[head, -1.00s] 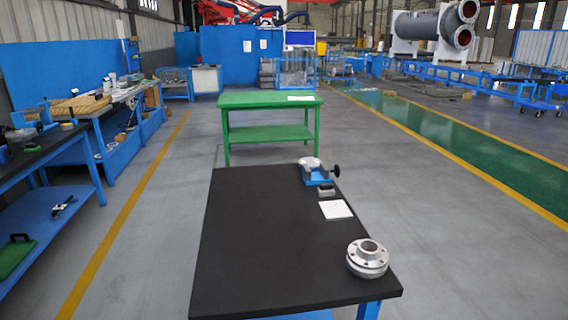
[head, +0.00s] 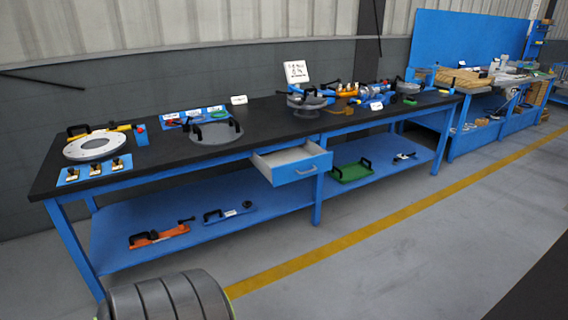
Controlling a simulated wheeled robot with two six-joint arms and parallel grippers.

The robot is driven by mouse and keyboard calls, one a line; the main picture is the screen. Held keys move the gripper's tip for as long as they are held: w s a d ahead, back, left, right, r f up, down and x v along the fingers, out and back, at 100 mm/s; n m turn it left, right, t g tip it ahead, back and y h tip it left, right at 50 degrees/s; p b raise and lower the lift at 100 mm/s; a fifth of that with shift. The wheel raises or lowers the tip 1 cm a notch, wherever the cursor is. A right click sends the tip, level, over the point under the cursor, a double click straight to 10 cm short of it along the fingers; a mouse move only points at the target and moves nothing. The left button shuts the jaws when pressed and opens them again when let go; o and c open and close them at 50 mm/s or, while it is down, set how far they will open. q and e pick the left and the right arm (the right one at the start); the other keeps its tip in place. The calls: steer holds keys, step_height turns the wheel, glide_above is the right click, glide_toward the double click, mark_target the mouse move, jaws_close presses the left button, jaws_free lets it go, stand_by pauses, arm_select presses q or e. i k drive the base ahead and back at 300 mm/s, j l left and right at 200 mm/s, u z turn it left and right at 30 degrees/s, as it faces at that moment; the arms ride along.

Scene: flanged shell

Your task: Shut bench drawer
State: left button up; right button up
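The bench drawer (head: 294,163) hangs under the front edge of the long black-topped bench (head: 262,118). It is pulled out, with its white inside showing. Its blue front has a small handle (head: 306,171) and faces the open floor. The inside looks empty from here. Neither of my grippers is in the head view, and nothing touches the drawer.
The blue lower shelf (head: 270,208) holds several tools and a green plate (head: 350,171). Tools and flanges stand on the bench top. A ribbed grey cylinder (head: 165,299) is at the bottom left. Open floor (head: 390,240) lies before the bench.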

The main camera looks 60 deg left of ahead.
mark_target(282, 166)
steer(key=j+u, duration=0.1)
steer(key=u, duration=1.65)
